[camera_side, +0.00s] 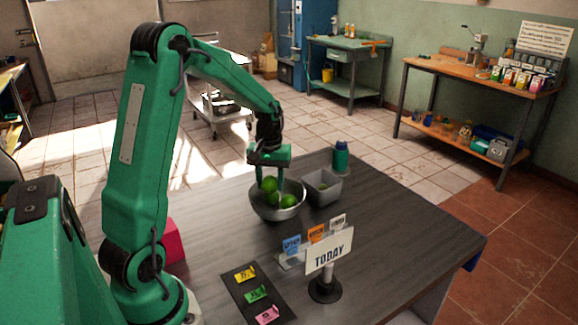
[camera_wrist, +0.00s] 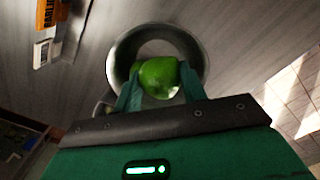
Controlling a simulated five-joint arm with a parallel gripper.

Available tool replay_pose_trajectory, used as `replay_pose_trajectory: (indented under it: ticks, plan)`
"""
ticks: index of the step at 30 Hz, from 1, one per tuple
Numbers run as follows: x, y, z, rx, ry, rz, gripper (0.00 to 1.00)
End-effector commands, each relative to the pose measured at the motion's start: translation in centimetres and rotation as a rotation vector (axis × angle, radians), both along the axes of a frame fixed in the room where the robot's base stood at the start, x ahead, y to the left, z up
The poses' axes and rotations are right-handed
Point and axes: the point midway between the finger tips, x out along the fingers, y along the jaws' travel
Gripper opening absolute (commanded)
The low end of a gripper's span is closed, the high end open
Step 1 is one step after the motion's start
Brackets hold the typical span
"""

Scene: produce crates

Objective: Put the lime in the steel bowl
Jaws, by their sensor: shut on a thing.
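The steel bowl (camera_side: 262,208) stands on the dark table, and its round rim also shows in the wrist view (camera_wrist: 118,62). My gripper (camera_side: 270,182) points down over the bowl. In the wrist view my gripper (camera_wrist: 160,80) is shut on a green lime (camera_wrist: 158,77), with a finger on each side. In the side view the held lime (camera_side: 269,185) is at or just above the rim; I cannot tell whether it touches the bowl. Another green round fruit (camera_side: 288,200) shows inside the bowl in the side view. The held lime hides part of the bowl's inside in the wrist view.
A grey bin (camera_side: 325,196) with something small and green in it stands right beside the bowl. The table's right side is clear.

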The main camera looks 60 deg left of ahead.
Motion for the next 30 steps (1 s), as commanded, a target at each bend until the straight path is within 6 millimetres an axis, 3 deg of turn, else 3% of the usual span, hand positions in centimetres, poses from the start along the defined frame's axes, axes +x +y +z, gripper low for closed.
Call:
replay_pose_trajectory:
  ticks: [30]
  plan:
    - [0.0,0.0,-3.5,-0.001,0.001,0.000,0.18]
